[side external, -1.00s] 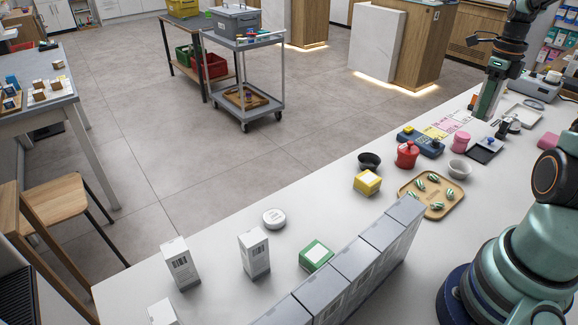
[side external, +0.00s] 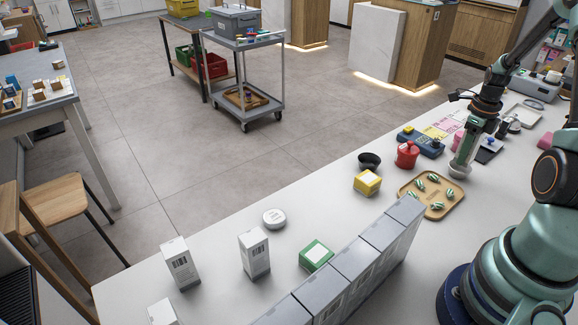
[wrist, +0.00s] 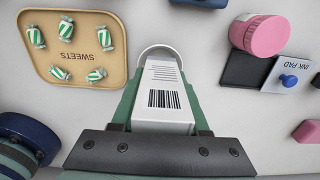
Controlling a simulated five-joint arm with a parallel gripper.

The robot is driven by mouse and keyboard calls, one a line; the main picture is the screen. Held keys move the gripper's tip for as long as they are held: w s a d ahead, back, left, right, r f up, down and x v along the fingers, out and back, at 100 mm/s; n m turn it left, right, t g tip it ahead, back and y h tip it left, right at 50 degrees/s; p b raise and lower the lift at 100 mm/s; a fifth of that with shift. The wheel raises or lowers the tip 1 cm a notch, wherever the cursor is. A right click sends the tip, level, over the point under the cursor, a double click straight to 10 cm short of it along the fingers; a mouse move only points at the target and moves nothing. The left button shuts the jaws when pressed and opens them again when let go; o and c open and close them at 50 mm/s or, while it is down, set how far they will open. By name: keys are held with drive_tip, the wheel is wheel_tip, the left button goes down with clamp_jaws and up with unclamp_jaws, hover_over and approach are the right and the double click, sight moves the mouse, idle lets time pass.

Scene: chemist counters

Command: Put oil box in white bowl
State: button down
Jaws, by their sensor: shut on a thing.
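My gripper (wrist: 162,108) is shut on the oil box (wrist: 163,92), a white box with a barcode and small print, held between the two green fingers. The white bowl (wrist: 144,54) shows in the wrist view just beyond the box's far end, with only part of its rim visible. In the side view my gripper (side external: 461,168) points down at the bowl's spot and hides most of the bowl. Whether the box touches the bowl cannot be told.
A wooden sweets tray (side external: 445,208) with several striped sweets lies close beside the gripper. A red pot (side external: 407,156), a black bowl (side external: 369,160) and a yellow box (side external: 367,183) stand nearby. A pink tub (wrist: 260,34) and ink pad (wrist: 291,76) lie on the other side.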

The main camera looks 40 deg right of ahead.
drive_tip(key=shift+f, duration=0.55)
drive_tip(key=shift+c, duration=2.1)
unclamp_jaws()
drive_tip(key=shift+r, duration=0.1)
wheel_tip(320, 180, up, 13)
drive_tip(key=shift+f, duration=0.1)
drive_tip(key=w+a+r+n+t+h, duration=0.1)
drive_tip(key=w+a+r+n, duration=0.2)
drive_tip(key=a+n, duration=0.5)
drive_tip(key=w+a+r+n+t, duration=0.1)
drive_tip(key=w+a+r+n, duration=0.3)
drive_tip(key=a+n, duration=0.35)
drive_tip(key=s+a+n+t, duration=0.1)
drive_tip(key=a+n, duration=0.8)
drive_tip(key=n, duration=0.1)
drive_tip(key=s+a+r+n+t+y, duration=0.1)
drive_tip(key=a+n+t, duration=0.1)
drive_tip(key=a+n, duration=0.7)
drive_tip(key=shift+s+a+r+n+t, duration=0.15)
drive_tip(key=shift+s+a+n+t, duration=0.15)
drive_tip(key=shift+n, duration=0.45)
